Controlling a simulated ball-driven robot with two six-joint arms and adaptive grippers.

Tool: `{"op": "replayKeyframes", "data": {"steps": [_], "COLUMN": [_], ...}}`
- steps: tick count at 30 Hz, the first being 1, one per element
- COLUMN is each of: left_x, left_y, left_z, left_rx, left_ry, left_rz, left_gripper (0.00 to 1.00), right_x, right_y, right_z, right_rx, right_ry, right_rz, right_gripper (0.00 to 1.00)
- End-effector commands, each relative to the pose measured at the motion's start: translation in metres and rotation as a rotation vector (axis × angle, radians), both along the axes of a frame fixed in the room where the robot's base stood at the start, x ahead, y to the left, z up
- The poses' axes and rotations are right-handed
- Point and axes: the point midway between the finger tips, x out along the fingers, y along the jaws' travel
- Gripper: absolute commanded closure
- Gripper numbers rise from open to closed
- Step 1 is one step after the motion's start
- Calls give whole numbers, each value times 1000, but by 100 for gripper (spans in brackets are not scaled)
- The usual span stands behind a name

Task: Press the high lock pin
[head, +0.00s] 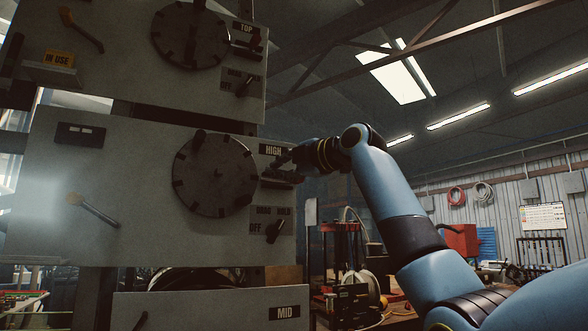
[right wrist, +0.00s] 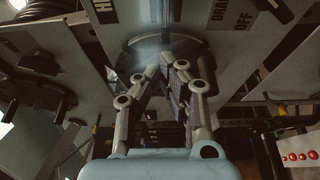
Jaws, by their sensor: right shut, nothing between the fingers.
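The HIGH panel (head: 120,170) carries a dark round dial (head: 215,175), which also shows behind my fingers in the right wrist view (right wrist: 195,50). My right gripper (head: 275,172) is at the panel's right edge, between the label and the switch. Its fingers are shut and empty, and their tips (right wrist: 165,60) meet in front of the dial in the wrist view. My left gripper is not in view.
The MID panel (head: 215,310) is below. Handles (head: 93,208) stick out at left. Open room lies right of the panels, behind my arm.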

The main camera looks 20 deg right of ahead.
Motion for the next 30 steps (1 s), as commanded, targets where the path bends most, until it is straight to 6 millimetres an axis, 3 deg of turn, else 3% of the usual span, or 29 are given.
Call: {"op": "replayKeyframes", "data": {"steps": [1,5,12,30], "left_x": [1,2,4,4], "left_y": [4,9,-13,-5], "left_z": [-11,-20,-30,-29], "left_rx": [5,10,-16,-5], "left_ry": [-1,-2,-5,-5], "left_rz": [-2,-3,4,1], "left_gripper": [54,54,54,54], "right_x": [-10,-35,-60,-62], "right_y": [-7,-15,-23,-24], "right_z": [-8,-6,-4,-3], "right_rx": [-5,-4,-1,0], "right_ry": [0,0,4,4], "right_rz": [-6,-4,-1,-1], "right_gripper": [100,100,100,100]}}
